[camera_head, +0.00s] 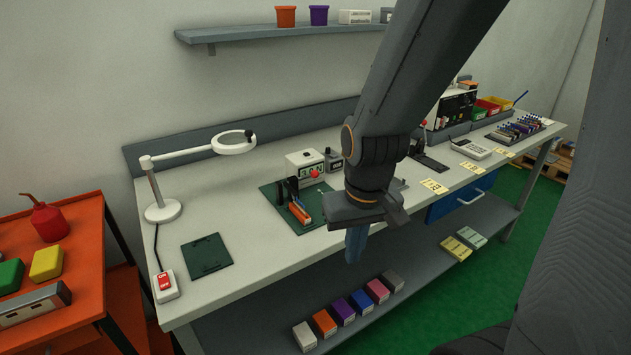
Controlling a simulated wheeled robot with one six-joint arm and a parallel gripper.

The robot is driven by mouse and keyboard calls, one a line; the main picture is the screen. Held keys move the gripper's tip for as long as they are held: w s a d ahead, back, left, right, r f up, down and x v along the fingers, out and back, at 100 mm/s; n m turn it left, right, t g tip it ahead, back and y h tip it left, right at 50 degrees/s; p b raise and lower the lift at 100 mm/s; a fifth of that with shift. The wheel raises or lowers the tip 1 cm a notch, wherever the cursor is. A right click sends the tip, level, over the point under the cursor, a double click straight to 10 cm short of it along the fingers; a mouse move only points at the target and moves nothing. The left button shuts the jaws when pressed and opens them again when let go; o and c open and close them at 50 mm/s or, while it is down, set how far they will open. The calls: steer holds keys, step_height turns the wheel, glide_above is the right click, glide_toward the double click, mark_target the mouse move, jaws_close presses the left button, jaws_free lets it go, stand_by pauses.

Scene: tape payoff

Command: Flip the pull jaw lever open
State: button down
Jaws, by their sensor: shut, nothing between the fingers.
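On the workbench is a green mat (270,193) with a small fixture on it. The fixture has dark upright posts (292,188) and an orange part (300,213) lying in front of them.
A ring lamp (233,142) and a dark green plate (206,255) occupy the bench's left. A red switch box (165,284) sits at the front left corner. An orange cart (83,264) stands left. Several colored boxes lie on the lower shelf (262,329). My arm hides the bench's middle.

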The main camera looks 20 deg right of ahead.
steer(key=w+d+r+m+t+y+b, duration=0.1)
steer(key=w+d+r+m+t+b, duration=0.1)
steer(key=m, duration=0.8)
steer(key=w+d+r+m+t+y+b, duration=0.1)
steer(key=w+m+t+b, duration=0.2)
steer(key=w+m, duration=0.4)
steer(key=w+d+r+m+t+y+b, duration=0.1)
steer(key=w+m+b, duration=0.3)
steer(key=m, duration=0.9)
steer(key=shift+w+d+r+t, duration=0.6)
steer(key=shift+d+r+t, duration=0.2)
steer(key=shift+r, duration=0.05)
steer(key=w+a+f+b, duration=0.1)
steer(key=w+a+f, duration=0.3)
steer(key=w, duration=0.5)
steer(key=shift+w+a+f, duration=0.2)
steer(key=shift+w+f, duration=0.1)
steer(key=shift+w, duration=0.1)
